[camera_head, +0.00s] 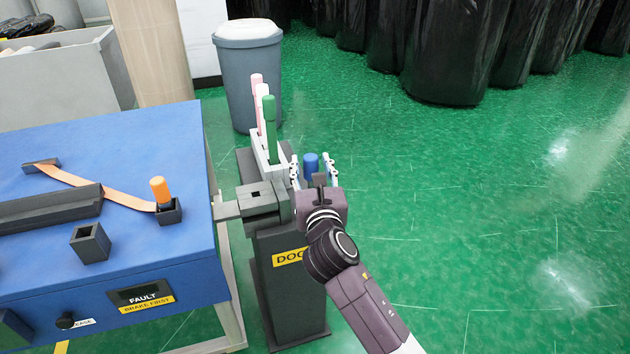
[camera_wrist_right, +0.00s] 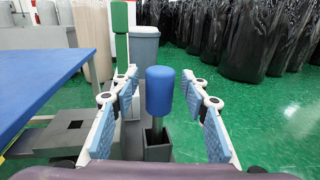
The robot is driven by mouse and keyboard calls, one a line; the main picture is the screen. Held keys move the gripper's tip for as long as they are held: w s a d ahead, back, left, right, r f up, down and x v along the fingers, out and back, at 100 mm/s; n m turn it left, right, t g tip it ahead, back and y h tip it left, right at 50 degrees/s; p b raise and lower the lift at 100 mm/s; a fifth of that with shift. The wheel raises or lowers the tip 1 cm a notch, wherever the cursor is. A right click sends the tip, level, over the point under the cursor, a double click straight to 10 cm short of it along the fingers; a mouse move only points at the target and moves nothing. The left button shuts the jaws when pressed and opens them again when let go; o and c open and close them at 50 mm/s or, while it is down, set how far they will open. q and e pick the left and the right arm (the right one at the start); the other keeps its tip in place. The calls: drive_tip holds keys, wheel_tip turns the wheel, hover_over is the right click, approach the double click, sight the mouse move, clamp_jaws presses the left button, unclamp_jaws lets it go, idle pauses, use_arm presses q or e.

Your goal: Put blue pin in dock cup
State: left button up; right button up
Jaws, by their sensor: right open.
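The blue pin (camera_head: 311,162) stands upright at the right side of the dock (camera_head: 290,285). In the right wrist view the blue pin (camera_wrist_right: 160,92) has a blue cap on a metal shaft, and the shaft's lower end appears to be inside a dark square cup (camera_wrist_right: 157,150). My right gripper (camera_head: 312,172) is open, with one finger on each side of the pin and gaps between. A grey block with a square hole (camera_head: 255,194) sits at the dock's left; the hole looks empty. My left gripper is not in view.
Green (camera_head: 269,120) and pink (camera_head: 257,90) pins stand in a row behind the dock. The blue table (camera_head: 130,150) at left bears an orange pin (camera_head: 160,190) in a cup and an empty dark cup (camera_head: 90,243). A grey bin (camera_head: 250,75) stands behind. The floor at right is clear.

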use_arm(q)
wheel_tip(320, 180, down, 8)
drive_tip(key=p, duration=0.2)
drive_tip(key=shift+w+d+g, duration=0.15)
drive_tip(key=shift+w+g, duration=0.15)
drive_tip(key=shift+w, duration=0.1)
use_arm(e)
drive_tip(key=s+d, duration=0.1)
drive_tip(key=s, duration=1)
drive_tip(key=shift+d, duration=0.2)
